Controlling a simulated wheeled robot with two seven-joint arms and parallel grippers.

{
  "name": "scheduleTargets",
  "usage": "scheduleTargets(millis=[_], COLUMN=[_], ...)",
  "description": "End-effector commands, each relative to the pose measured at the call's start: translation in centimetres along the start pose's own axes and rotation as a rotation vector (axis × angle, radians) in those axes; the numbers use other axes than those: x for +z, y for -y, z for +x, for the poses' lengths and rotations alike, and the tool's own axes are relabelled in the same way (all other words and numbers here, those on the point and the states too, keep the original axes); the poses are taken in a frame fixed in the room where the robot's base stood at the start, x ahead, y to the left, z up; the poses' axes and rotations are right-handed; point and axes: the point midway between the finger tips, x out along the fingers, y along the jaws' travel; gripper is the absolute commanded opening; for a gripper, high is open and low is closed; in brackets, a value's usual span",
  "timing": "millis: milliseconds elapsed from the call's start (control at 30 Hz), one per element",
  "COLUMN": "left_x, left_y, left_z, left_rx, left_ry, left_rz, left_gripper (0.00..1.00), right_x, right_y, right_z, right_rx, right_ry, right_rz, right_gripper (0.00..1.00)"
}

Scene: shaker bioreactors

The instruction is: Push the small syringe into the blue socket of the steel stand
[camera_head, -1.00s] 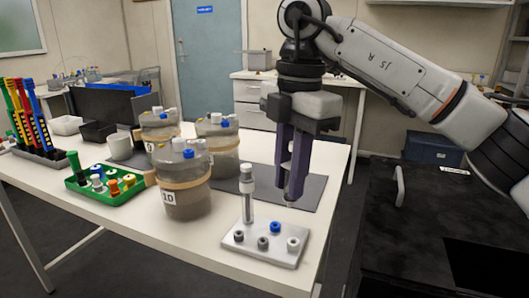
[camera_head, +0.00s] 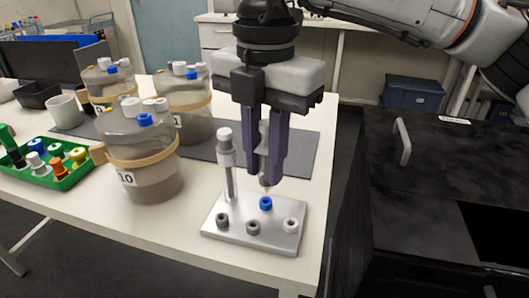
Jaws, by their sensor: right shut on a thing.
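My right gripper (camera_head: 266,180) is shut on the small syringe (camera_head: 264,152), a pale, upright piece between its two dark purple fingers. Its lower tip points down just above the blue socket (camera_head: 265,203) of the steel stand (camera_head: 238,227). Whether the tip touches the socket is hard to tell. The stand lies near the table's right front edge. It also bears two grey sockets, a white socket (camera_head: 291,224) and an upright white-capped syringe (camera_head: 227,165) at its back left, close beside my gripper. My left gripper is not in view.
A bioreactor jar labelled 10 (camera_head: 144,170) stands left of the stand, with two more jars behind. A green tray (camera_head: 62,180) of coloured caps is at the left. A dark mat (camera_head: 305,152) lies behind the gripper. A black cabinet (camera_head: 430,180) is at the right.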

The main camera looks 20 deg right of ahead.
Motion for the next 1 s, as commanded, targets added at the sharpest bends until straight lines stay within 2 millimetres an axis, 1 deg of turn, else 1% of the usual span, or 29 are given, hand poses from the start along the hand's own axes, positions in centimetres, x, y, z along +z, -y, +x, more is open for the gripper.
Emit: scheduleTargets(millis=[33, 133, 200, 300, 700, 1000], left_x=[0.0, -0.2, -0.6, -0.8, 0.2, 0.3], left_y=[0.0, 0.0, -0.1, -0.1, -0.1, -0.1], left_z=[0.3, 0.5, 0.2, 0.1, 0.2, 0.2], left_rx=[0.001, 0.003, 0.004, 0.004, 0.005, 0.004], left_ry=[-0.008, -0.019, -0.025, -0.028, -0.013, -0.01], left_rz=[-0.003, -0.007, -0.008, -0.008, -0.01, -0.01], left_gripper=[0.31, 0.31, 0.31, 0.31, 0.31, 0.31], right_x=[0.0, 0.0, 0.0, 0.0, -0.2, -0.2], right_y=[0.0, 0.0, 0.0, 0.0, 0.0, 0.0], right_z=[0.7, 1.5, 1.2, 1.2, 1.2, 1.2], right_rx=[0.0, 0.0, 0.001, 0.001, 0.001, 0.001], right_ry=[0.0, 0.0, 0.0, 0.0, 0.0, 0.0], right_rz=[0.001, 0.001, 0.001, 0.001, 0.001, 0.001], right_gripper=[0.0, 0.0, 0.0, 0.0, 0.0, 0.0])
